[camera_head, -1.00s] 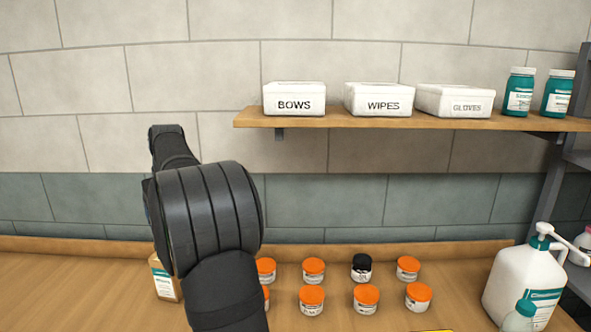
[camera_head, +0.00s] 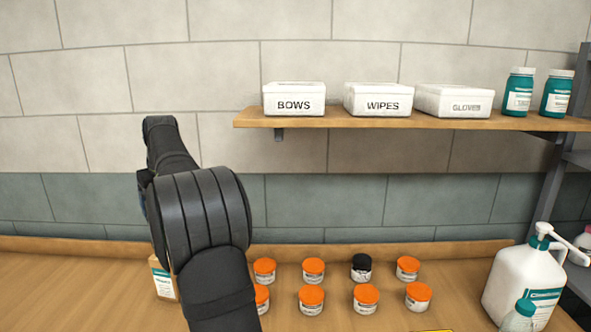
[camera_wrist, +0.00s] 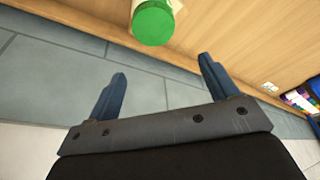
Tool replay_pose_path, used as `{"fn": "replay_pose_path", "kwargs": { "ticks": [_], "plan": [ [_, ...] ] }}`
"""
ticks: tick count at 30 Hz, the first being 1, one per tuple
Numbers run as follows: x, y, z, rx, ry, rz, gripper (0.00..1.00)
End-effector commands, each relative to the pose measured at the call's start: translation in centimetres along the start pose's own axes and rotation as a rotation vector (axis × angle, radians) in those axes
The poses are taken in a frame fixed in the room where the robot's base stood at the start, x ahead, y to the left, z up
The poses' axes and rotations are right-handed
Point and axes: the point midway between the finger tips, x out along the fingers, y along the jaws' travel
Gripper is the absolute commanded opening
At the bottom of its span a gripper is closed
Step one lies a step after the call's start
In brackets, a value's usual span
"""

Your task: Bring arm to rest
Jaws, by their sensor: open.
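My arm rises from the bottom of the head view, left of centre, raised above the counter (camera_head: 70,290). My gripper (camera_wrist: 160,85) shows in the wrist view with its two dark blue fingers spread apart. It is open, with nothing between the fingers. The fingers are hidden in the head view. A container with a green lid (camera_wrist: 153,24) stands beyond the fingers in the wrist view, apart from them.
Several orange-lidded jars (camera_head: 313,268) and one black-lidded jar (camera_head: 361,264) stand right of my arm. A labelled box (camera_head: 162,280) is partly behind it. A wall shelf (camera_head: 400,122) holds white boxes (camera_head: 378,99) and teal bottles (camera_head: 519,92). A pump bottle (camera_head: 525,275) stands at right.

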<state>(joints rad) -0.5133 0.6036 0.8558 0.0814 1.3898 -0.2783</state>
Motion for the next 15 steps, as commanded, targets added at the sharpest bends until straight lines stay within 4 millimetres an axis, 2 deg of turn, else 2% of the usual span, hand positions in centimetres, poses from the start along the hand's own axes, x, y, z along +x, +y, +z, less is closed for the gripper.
{"fn": "replay_pose_path", "kwargs": {
  "ticks": [1,3,15],
  "plan": [
    [1.1,-1.2,-0.2,-0.029,-0.006,-0.011,0.79],
    [1.9,-2.3,-0.6,-0.061,-0.007,-0.021,0.79],
    [6.0,-9.1,-2.2,-0.240,-0.009,-0.077,0.79]
  ]
}}
